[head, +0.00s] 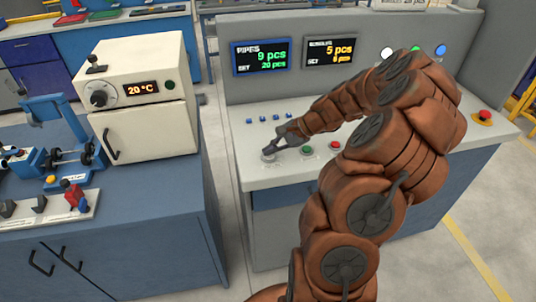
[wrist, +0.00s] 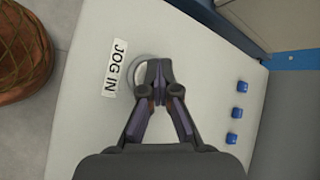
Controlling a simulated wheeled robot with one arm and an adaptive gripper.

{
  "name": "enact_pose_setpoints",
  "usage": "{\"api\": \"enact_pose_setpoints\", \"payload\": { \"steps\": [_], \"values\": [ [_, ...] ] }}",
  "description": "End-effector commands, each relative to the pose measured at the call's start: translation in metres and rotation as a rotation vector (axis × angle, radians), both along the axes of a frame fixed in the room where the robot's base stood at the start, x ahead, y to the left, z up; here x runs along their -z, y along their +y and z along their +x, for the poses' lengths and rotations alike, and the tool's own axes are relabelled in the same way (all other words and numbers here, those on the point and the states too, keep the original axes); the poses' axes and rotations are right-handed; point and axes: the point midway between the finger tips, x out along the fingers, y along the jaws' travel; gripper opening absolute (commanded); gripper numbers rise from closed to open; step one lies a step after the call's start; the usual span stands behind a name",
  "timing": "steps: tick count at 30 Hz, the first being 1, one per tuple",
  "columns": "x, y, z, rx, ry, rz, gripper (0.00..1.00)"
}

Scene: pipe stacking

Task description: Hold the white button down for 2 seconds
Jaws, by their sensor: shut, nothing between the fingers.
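The white button (wrist: 141,76) sits on the pale panel next to a "JOG IN" label (wrist: 115,68). In the wrist view my gripper (wrist: 153,85) is shut and empty, its tips over the button and hiding part of it. In the head view my gripper (head: 268,151) points down at the white button (head: 268,158) at the panel's left end. I cannot tell how far the button is pressed.
A green button (head: 306,151) and a red button (head: 335,145) lie to the right on the panel. Several small blue buttons (wrist: 239,113) are nearby. A red emergency knob (head: 484,116) stands at the right. Two displays (head: 262,56) rise behind. A white oven (head: 140,95) is at the left.

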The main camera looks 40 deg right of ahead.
Motion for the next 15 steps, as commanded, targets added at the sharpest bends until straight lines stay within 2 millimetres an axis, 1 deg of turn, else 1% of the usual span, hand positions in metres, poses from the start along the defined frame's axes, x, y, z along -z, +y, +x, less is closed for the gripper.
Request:
{"api": "enact_pose_setpoints", "payload": {
  "steps": [8,15],
  "values": [
    [-0.0001,0.0,-0.0001,-0.001,0.001,0.0,0.0],
    [-0.0089,0.0,0.0,-0.001,0.0,-0.001,0.0]
  ]
}}
